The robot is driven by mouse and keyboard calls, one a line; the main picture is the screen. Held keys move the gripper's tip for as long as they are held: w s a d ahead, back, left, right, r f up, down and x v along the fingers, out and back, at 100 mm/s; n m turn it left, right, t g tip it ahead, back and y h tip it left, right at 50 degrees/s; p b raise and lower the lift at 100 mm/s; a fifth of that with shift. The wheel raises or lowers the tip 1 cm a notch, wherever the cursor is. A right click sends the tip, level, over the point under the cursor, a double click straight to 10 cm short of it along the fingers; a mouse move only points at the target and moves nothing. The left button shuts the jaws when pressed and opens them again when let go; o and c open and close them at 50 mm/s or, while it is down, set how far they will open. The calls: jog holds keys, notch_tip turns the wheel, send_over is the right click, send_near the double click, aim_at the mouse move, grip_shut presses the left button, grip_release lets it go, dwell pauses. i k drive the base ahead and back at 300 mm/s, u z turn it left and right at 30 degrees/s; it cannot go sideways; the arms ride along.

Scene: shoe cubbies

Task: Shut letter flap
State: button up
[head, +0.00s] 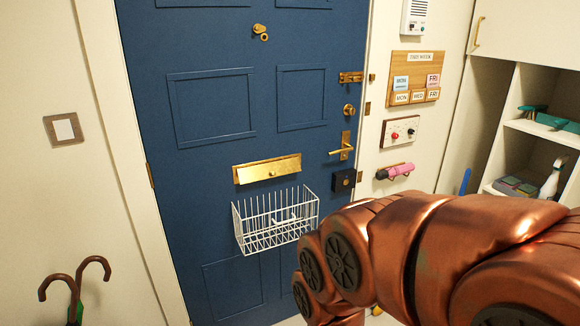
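The brass letter flap (268,169) is on the blue door (215,60), left of the door handle and above a white wire basket (275,222). My copper-coloured arm fills the lower right and hides the floor and wall there. My gripper is out of the picture.
The door has a lever handle (342,151), a bolt (351,77) and a dark box (343,181). A pink torch-like object (398,171) hangs on the right wall. Shelves (545,130) stand at far right. Umbrella handles (95,264) rise at lower left.

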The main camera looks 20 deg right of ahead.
aim_at(252, 174)
jog(key=z, duration=0.05)
jog(key=i, duration=1)
jog(key=u, duration=0.7)
